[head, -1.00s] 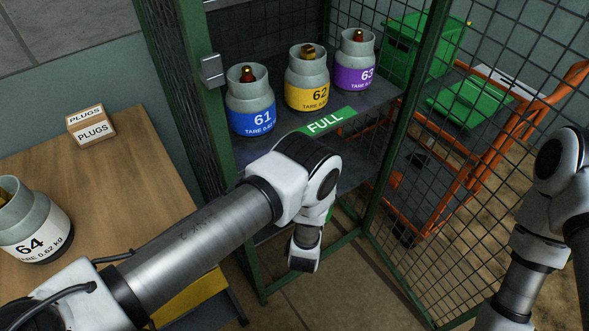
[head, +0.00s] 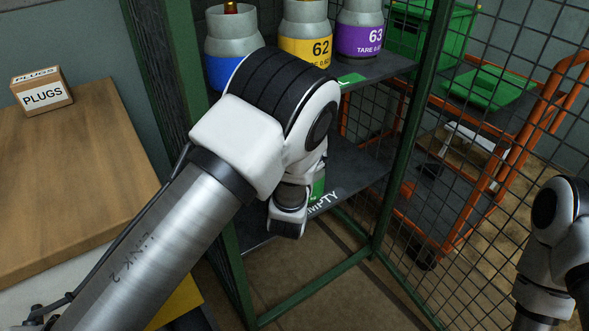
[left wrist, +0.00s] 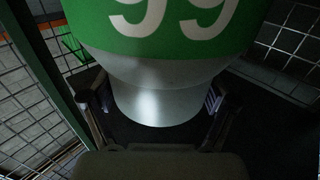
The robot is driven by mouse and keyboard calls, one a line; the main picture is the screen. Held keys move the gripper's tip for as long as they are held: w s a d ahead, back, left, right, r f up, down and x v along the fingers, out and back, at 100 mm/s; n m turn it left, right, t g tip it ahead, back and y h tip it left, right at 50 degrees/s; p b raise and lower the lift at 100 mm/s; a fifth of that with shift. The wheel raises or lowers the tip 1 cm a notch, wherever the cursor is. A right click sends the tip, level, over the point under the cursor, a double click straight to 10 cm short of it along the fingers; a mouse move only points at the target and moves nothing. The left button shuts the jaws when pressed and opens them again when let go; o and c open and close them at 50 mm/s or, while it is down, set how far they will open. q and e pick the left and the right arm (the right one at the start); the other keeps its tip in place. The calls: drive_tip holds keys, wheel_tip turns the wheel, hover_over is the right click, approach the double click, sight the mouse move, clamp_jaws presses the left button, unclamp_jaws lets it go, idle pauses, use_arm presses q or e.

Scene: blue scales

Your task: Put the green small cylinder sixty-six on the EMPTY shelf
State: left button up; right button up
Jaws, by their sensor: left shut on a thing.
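The green small cylinder (left wrist: 155,70) fills the top of the left wrist view, with a green band and a grey end. Its number reads as 99 there, which is 66 turned over. My left gripper (left wrist: 155,100) is shut on it, one finger on each side. In the head view only a sliver of the cylinder's green (head: 319,186) shows past my left arm. It is at the lower shelf (head: 358,168), by the partly covered EMPTY label (head: 326,201). I cannot tell whether it touches the shelf. My right gripper is out of view.
The upper shelf holds a blue cylinder (head: 232,72), yellow cylinder 62 (head: 306,45) and purple cylinder 63 (head: 359,38). Green cage posts (head: 412,130) and mesh stand around the shelves. A PLUGS box (head: 42,92) sits on the wooden table (head: 80,180). An orange trolley (head: 470,190) stands beyond the mesh.

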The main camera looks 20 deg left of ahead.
use_arm(q)
drive_tip(key=w+a, duration=0.1)
drive_tip(key=w+a+b, duration=0.1)
drive_tip(key=w, duration=0.1)
drive_tip(key=w+a, duration=0.1)
drive_tip(key=shift+w+a+f+b, duration=0.2)
drive_tip(key=shift+a+f+b, duration=0.1)
drive_tip(key=shift+b, duration=0.05)
wheel_tip(320, 180, down, 4)
drive_tip(key=b, duration=0.3)
drive_tip(key=shift+r, duration=0.4)
drive_tip(key=shift+f, duration=0.1)
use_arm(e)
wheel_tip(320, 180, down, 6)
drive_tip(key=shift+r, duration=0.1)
use_arm(q)
drive_tip(key=o, duration=1.6)
drive_tip(key=shift+f, duration=0.1)
